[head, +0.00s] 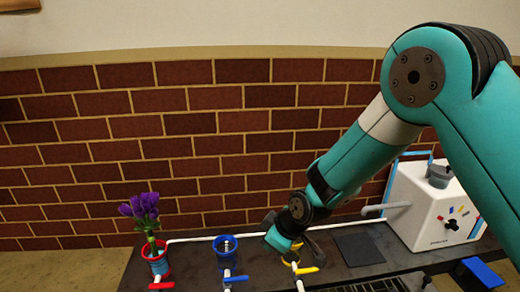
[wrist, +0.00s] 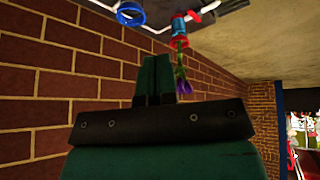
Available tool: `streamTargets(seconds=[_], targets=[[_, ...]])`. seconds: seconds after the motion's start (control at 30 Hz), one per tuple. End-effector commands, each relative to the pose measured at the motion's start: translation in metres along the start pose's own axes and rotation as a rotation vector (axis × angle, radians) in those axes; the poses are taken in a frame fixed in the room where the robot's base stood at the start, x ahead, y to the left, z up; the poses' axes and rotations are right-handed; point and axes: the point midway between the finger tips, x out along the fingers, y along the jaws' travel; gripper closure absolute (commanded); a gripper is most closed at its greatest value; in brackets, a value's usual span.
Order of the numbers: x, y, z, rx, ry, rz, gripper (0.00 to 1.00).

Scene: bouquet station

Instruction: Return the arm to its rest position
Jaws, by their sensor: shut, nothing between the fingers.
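My gripper (head: 278,240) is at the end of my teal arm, which reaches in from the right in the head view. It is low over the dark counter, close by the yellow valve holder. I cannot tell from the head view whether it touches that holder. In the wrist view the two green fingers of my gripper (wrist: 155,78) are together, with nothing between them. Purple flowers (head: 140,208) stand in a red holder (head: 158,262) at the left of the counter. They also show, upside down, in the wrist view (wrist: 181,82), apart from my fingers.
An empty-looking blue holder (head: 226,248) stands between the red one and a yellow valve (head: 305,270). A white machine (head: 428,212) with a knob stands at the right. A brick wall (head: 200,140) rises behind the counter. A blue box (head: 478,273) is at the lower right.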

Motion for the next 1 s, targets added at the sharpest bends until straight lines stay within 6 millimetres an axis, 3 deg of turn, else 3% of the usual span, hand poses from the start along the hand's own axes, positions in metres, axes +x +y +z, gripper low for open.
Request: streamTargets(seconds=[0.03, 0.2, 0.3, 0.4, 0.6, 0.8, 1.0], targets=[[-0.039, -0.002, -0.008, 0.049, -0.003, -0.014, 1.0], [-0.148, -0.03, -0.007, 0.221, -0.052, -0.086, 1.0], [-0.205, -0.055, 0.003, 0.312, -0.089, -0.121, 1.0], [-0.249, -0.079, 0.017, 0.386, -0.125, -0.146, 1.0], [-0.306, -0.122, 0.046, 0.49, -0.19, -0.174, 1.0], [-0.347, -0.159, 0.07, 0.568, -0.248, -0.182, 1.0], [-0.39, -0.151, 0.041, 0.564, -0.248, -0.185, 1.0]])
